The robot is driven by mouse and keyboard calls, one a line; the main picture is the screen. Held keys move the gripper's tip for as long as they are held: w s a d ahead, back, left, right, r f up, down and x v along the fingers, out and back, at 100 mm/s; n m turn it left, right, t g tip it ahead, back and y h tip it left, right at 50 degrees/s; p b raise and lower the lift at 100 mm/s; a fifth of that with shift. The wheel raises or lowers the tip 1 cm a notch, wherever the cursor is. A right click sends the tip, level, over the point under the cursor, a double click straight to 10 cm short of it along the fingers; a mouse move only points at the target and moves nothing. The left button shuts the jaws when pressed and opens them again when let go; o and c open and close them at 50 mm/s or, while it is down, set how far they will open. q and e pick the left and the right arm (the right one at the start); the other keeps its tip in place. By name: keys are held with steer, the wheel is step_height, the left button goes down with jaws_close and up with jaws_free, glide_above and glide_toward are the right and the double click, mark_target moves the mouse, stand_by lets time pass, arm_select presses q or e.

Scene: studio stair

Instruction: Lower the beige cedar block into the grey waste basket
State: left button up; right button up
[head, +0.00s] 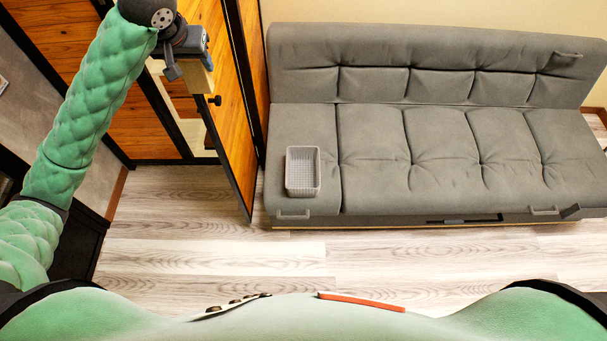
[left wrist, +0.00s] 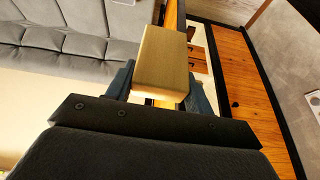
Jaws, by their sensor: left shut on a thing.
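The beige cedar block (left wrist: 162,62) is between the fingers of my left gripper (left wrist: 160,88) in the left wrist view, and the gripper is shut on it. In the head view my left gripper (head: 196,68) is raised at the upper left, in front of the wood-panelled door, with part of the block (head: 199,78) showing below and behind it. The grey waste basket (head: 302,171) stands on the left end of the sofa seat, its open top facing up; it looks empty. The gripper is to the left of the basket and apart from it. My right gripper is not in view.
The grey sofa (head: 440,150) fills the right side, its backrest against the wall. An orange wooden door (head: 225,100) with a black frame and a knob stands between my left gripper and the sofa. The pale wood floor (head: 200,230) in front is clear.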

arm_select(q)
steer(key=shift+d+f, duration=0.1)
